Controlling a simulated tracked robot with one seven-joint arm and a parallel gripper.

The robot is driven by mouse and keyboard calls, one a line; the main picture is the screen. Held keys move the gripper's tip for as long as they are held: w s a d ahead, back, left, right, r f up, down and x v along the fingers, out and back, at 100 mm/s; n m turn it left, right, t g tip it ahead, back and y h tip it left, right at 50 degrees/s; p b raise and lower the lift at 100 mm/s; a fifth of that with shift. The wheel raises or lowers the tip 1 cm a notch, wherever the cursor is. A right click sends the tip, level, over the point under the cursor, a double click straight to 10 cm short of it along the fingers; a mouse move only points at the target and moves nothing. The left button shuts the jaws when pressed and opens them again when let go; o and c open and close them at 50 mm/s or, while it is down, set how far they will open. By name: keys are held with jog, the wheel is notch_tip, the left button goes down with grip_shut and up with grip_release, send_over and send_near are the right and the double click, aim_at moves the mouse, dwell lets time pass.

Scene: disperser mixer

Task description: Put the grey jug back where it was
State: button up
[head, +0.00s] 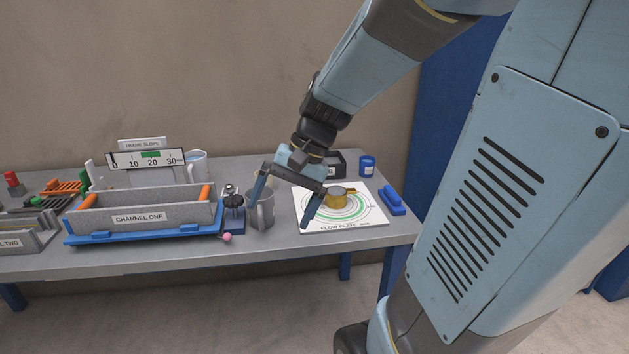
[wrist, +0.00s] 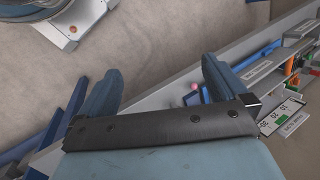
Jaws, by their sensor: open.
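The grey jug (head: 265,214) stands upright on the grey bench (head: 300,246), near its front edge in the head view. It is between the channel tray and the flow plate. My gripper (head: 281,208) is open above the bench. Its left finger overlaps the jug's upper left side in the picture and its right finger hangs in front of the flow plate; I cannot tell whether the finger touches the jug. In the wrist view my gripper (wrist: 160,80) shows both fingers apart, with no jug visible between them.
The flow plate (head: 350,229) bears a brass cup (head: 342,200). A blue-based CHANNEL ONE tray (head: 138,217), a dark-knobbed fixture (head: 234,203) and a pink ball (head: 227,238) lie left of the jug. A blue pot (head: 367,166) and blue block (head: 391,200) stand right.

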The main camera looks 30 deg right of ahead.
jog(key=s+d+r+n+t+h, duration=0.3)
jog(key=s+r+n+t+h, duration=0.2)
jog(key=s+r, duration=0.1)
jog(key=shift+d+r, duration=0.3)
jog(key=shift+r, duration=0.2)
